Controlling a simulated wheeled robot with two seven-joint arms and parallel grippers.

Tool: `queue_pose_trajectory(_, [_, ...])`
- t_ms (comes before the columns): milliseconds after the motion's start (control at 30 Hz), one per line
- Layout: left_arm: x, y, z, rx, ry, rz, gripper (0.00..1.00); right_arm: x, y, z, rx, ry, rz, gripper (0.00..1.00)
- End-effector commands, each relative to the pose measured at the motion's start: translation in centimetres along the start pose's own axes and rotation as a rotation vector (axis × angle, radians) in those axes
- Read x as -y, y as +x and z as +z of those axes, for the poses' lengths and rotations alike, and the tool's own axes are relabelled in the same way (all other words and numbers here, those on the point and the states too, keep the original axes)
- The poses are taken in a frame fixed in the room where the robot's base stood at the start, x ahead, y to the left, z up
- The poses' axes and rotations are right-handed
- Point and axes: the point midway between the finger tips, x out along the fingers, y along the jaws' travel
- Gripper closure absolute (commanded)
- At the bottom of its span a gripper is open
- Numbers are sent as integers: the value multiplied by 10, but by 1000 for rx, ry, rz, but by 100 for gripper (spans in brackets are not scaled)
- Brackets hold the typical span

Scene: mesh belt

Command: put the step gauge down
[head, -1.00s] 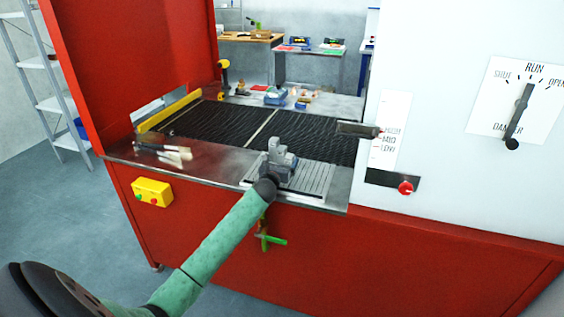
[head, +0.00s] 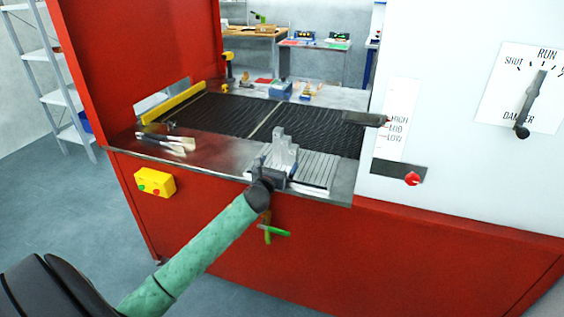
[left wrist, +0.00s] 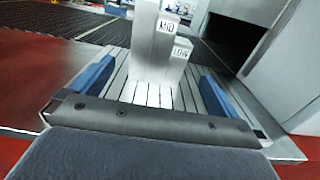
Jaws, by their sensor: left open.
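The step gauge (head: 284,150) is a pale grey stepped block. It stands upright on the slotted metal plate (head: 318,170) at the front edge of the red machine's table. In the left wrist view the gauge (left wrist: 152,45) shows steps marked MID and LOW, and its foot appears to rest on the slotted plate (left wrist: 120,92). My left gripper (head: 274,174) is open at the near side of the gauge. In the left wrist view its blue fingers (left wrist: 155,88) are spread to either side, with clear gaps to the gauge. My right gripper is out of view.
A dark mesh belt (head: 230,112) lies behind the plate. Brushes (head: 168,144) lie to the left on the table. A white panel (head: 398,120) with HIGH, MID and LOW marks and a dark bar (head: 362,118) stands to the right.

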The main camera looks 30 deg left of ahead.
Motion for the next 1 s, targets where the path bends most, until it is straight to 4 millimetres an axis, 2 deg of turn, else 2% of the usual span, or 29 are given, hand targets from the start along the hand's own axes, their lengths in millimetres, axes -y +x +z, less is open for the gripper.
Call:
queue_pose_trajectory(100, [-1,-15,-2,-1,2,0,0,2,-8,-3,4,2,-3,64])
queue_pose_trajectory(300, [0,-26,0,0,1,1,0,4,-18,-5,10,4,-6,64])
queue_pose_trajectory(1000, [0,-28,0,0,0,1,0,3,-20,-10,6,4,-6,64])
